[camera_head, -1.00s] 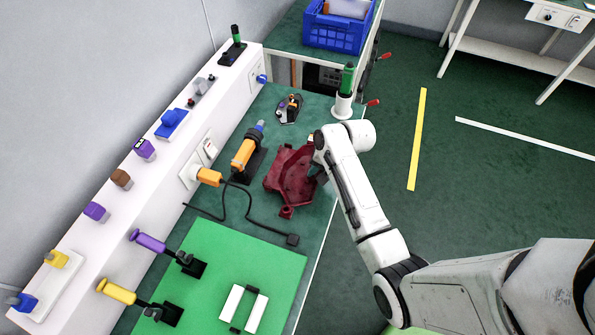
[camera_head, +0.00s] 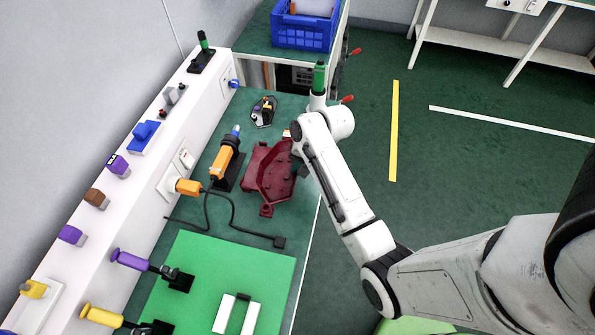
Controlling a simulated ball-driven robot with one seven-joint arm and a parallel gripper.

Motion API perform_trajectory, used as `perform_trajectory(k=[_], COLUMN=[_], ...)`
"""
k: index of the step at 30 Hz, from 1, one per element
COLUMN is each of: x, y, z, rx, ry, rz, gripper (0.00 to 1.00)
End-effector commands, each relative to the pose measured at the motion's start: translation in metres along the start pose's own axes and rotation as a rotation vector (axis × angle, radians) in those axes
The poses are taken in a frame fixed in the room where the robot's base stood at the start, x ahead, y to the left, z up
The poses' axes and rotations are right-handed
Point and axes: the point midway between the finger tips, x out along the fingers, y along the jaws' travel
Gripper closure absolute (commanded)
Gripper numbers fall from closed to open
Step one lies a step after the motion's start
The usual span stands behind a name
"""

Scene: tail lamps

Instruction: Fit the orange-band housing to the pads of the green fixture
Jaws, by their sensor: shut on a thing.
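A dark red, tray-like housing (camera_head: 254,177) lies on or just above the dark green bench top; no orange band can be made out on it. My gripper (camera_head: 298,170) is at the housing's right edge, shut on it. The fingertips are mostly hidden by my wrist. The bright green fixture board (camera_head: 205,270) lies nearer on the bench, apart from the housing. Two white pads (camera_head: 224,314) stand on it near the bottom of the view, with dark pieces between their ends.
An orange power tool (camera_head: 222,160) stands left of the housing, and a black cable (camera_head: 235,225) runs between housing and board. Purple (camera_head: 130,260) and yellow (camera_head: 101,316) handled clamps stand at the board's left.

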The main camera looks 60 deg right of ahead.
Motion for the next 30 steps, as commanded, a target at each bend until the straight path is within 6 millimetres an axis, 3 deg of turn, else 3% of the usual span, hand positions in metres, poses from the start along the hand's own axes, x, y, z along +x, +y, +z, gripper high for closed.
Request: perform_trajectory(k=[9,15,22,30], x=[-0.073,-0.102,-0.124,-0.131], y=[0.017,0.040,0.057,0.061], z=[0.035,0.064,0.084,0.090], rx=[-0.001,0.000,0.001,0.001], ry=[0.005,0.003,0.003,0.003], rz=[-0.002,-0.002,-0.003,-0.003], gripper=[1.00,1.00,1.00,1.00])
